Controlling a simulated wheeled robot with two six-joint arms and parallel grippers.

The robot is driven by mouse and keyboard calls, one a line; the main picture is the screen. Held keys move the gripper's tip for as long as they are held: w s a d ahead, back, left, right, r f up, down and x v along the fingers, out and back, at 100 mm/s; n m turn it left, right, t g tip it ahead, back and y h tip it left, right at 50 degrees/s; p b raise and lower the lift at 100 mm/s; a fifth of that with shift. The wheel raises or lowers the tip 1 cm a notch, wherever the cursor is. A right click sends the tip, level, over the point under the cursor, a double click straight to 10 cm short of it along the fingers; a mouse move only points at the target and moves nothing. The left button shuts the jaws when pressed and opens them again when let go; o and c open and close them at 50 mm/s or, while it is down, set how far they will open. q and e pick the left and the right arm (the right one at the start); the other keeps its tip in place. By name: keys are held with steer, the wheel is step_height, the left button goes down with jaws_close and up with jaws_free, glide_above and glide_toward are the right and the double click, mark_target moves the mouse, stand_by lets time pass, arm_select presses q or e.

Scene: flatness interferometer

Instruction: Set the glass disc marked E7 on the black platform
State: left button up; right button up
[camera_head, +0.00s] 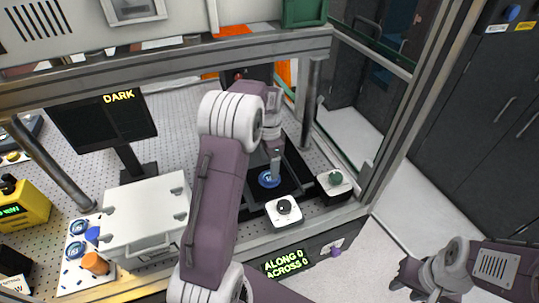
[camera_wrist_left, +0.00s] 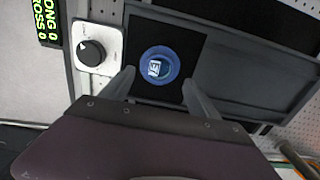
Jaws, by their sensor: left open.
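A blue-rimmed glass disc (camera_head: 269,179) lies on the black platform (camera_wrist_left: 190,42) inside the instrument. The wrist view shows the disc (camera_wrist_left: 160,66) flat on the platform; its white label is turned sideways, seems to begin with E, and I cannot read it surely. My left gripper (camera_head: 274,168) is over the platform. In the wrist view its fingers (camera_wrist_left: 160,92) are apart, one toward each side of the disc, and the disc looks free between them. My right gripper (camera_head: 405,289) is low at the right, away from the instrument, and looks open and empty.
Two more blue discs (camera_head: 78,227) lie on a white board at left, beside an orange knob (camera_head: 95,263). A white box (camera_head: 146,218) stands next to it. Black-knob (camera_head: 284,207) and green-knob (camera_head: 336,179) units flank the platform. A screen (camera_head: 105,120) reads DARK; the front display (camera_head: 284,262) reads ALONG 0, ACROSS 0.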

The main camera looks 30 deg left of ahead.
arm_select(q)
step_height(320, 180, up, 7)
steer(key=s+d+f+n, duration=0.1)
steer(key=s+d, duration=0.1)
steer(key=s, duration=0.1)
steer(key=s+d+f+n, duration=0.2)
steer(key=s+d, duration=0.1)
steer(key=s+d+f+n, duration=0.1)
steer(key=s+d+f, duration=0.1)
steer(key=s+d, duration=0.1)
steer(key=shift+n+t, duration=0.3)
steer(key=s+d+f+n, duration=0.3)
steer(key=s+f, duration=0.1)
steer(key=s, duration=0.5)
steer(key=shift+s+n+t, duration=0.2)
steer(key=shift+n+t, duration=0.1)
steer(key=shift+f+b, duration=0.65)
steer(key=shift+f, duration=0.05)
arm_select(e)
steer(key=shift+f, duration=0.7)
steer(key=shift+c, duration=0.5)
